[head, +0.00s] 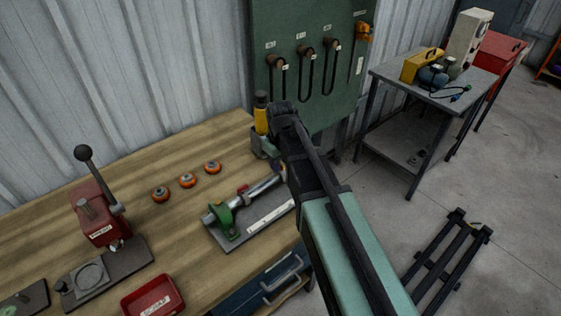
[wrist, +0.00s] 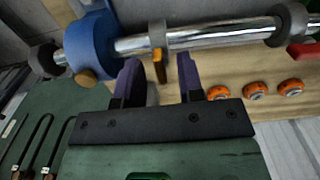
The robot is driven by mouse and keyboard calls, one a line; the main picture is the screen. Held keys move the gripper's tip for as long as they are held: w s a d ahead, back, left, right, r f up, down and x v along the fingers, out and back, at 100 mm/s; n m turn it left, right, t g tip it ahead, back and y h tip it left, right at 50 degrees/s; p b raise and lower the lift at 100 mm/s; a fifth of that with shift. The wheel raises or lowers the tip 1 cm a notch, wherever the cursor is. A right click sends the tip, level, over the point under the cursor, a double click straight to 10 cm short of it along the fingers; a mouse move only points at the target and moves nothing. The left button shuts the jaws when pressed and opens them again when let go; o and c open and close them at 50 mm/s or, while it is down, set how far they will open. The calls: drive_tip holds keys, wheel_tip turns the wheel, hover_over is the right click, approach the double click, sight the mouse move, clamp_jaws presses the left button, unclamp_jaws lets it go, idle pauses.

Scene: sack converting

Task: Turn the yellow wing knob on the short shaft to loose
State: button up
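The short shaft is a chrome bar (wrist: 210,36) crossing the top of the wrist view. It also shows in the head view (head: 265,187), above a grey base on the bench. A grey collar (wrist: 157,36) sits around it, with the yellow-orange wing knob (wrist: 160,69) hanging below. My gripper (wrist: 160,75) is open, its two purple fingers on either side of the knob with visible gaps. I see no contact. In the head view my arm hides the gripper's fingers and the knob.
A blue hub (wrist: 90,45) with a brass-coloured knob is on the shaft, left of my fingers. A green bracket (head: 224,222) holds the shaft's near end. Several orange rings (head: 187,180) lie on the bench. A yellow bottle-like item (head: 262,121) stands close beside my arm.

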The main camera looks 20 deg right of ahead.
drive_tip(key=shift+r, duration=0.15)
wheel_tip(320, 180, up, 11)
drive_tip(key=p, duration=1)
drive_tip(key=shift+f+p, duration=0.2)
drive_tip(key=shift+p, duration=0.2)
drive_tip(key=s+f+m+b, duration=0.2)
drive_tip(key=s, duration=0.5)
drive_tip(key=s+f+m+b, duration=0.3)
drive_tip(key=s, duration=0.5)
drive_tip(key=shift+f+b, duration=0.35)
drive_tip(key=shift+d, duration=0.1)
